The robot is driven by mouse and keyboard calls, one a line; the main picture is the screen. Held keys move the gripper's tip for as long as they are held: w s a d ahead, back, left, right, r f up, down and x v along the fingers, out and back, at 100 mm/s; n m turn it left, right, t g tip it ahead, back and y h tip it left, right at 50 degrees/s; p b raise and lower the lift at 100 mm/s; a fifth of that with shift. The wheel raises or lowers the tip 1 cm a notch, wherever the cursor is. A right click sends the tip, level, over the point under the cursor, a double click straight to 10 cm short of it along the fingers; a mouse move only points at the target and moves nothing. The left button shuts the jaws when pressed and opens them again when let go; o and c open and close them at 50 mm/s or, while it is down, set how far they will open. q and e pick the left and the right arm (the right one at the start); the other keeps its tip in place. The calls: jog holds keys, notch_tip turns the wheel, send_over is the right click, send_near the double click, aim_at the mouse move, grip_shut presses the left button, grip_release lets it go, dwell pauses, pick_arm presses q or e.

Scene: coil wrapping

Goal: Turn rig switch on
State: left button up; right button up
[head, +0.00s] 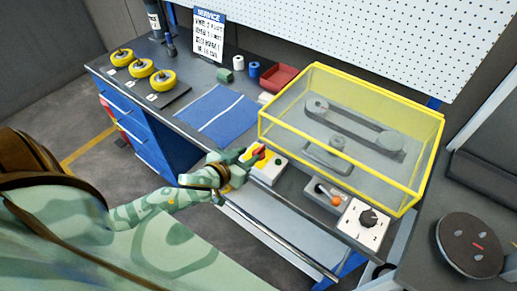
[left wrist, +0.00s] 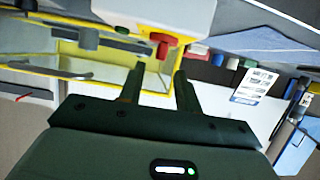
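A small white switch box (head: 267,174) with a red part (head: 260,152) on top stands at the bench's front edge, left of the yellow-framed clear guard. My left gripper (head: 248,160) is right at the box's left side and partly covers it. In the left wrist view, my left gripper (left wrist: 159,82) has its two fingers apart with nothing between them. The red part (left wrist: 162,40) of the white box (left wrist: 155,14) shows just beyond the fingertips. Whether a finger touches it, I cannot tell. My right gripper is not in view.
The clear guard (head: 437,150) covers a belt and pulleys. A box with a black dial (head: 368,218) and an orange-knobbed part (head: 336,201) stand before it. A blue mat (head: 215,112), red bin (head: 280,77) and several yellow wheels (head: 141,68) lie along the bench.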

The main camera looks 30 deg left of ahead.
aim_at(258, 149)
pick_arm(q)
jog(key=x, duration=0.6)
jog(key=shift+w+b, duration=0.15)
jog(key=shift+b, duration=0.25)
grip_shut()
